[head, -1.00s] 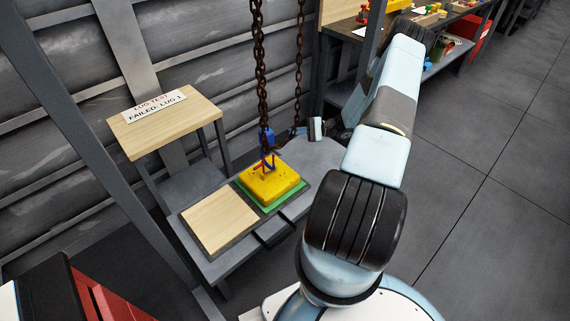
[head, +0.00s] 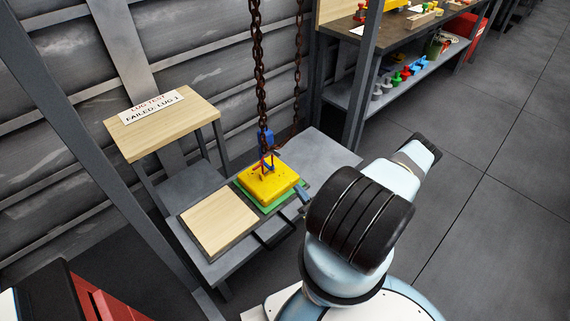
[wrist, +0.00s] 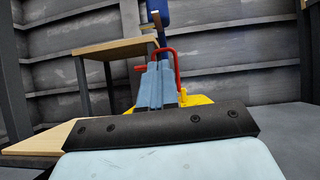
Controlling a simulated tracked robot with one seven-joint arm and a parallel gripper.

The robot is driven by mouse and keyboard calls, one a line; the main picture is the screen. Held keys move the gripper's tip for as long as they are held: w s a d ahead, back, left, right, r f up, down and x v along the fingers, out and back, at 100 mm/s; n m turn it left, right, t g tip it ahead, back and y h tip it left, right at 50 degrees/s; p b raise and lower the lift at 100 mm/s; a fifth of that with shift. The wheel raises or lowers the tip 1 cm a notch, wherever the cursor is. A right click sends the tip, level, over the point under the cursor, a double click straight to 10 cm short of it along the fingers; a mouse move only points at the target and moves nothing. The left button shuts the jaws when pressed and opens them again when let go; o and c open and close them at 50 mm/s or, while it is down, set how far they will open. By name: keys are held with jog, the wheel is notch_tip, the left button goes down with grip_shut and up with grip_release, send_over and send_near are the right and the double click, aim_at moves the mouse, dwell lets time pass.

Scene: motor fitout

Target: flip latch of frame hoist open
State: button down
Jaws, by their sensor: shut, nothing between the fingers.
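The frame hoist's rusty chain (head: 259,70) hangs down to a blue hook block (head: 266,138) above a yellow block (head: 269,182). A red latch or loop (wrist: 168,53) shows at the hook in the wrist view, below the blue part (wrist: 155,14). The yellow block (wrist: 196,100) sits partly hidden behind my gripper. My gripper (wrist: 157,68) is shut and empty, its fingers pointing toward the red loop; I cannot tell whether they touch it. In the head view my gripper (head: 304,194) is low, just right of the yellow block, mostly hidden by my arm.
The yellow block stands on a green pad (head: 284,198) on a grey bench (head: 325,152), beside a wooden board (head: 219,222). A small wooden table (head: 175,128) with a "LUG TEST FAILED: LUG 1" sign (head: 152,106) stands behind left. A shelf (head: 352,98) is at the back.

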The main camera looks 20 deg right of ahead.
send_near(277, 154)
jog(key=w+a+r, duration=0.1)
jog(key=w, duration=0.4)
jog(key=shift+a+r+m+h, duration=0.15)
jog(key=shift+r+m+h, duration=0.25)
jog(key=shift+r, duration=0.35)
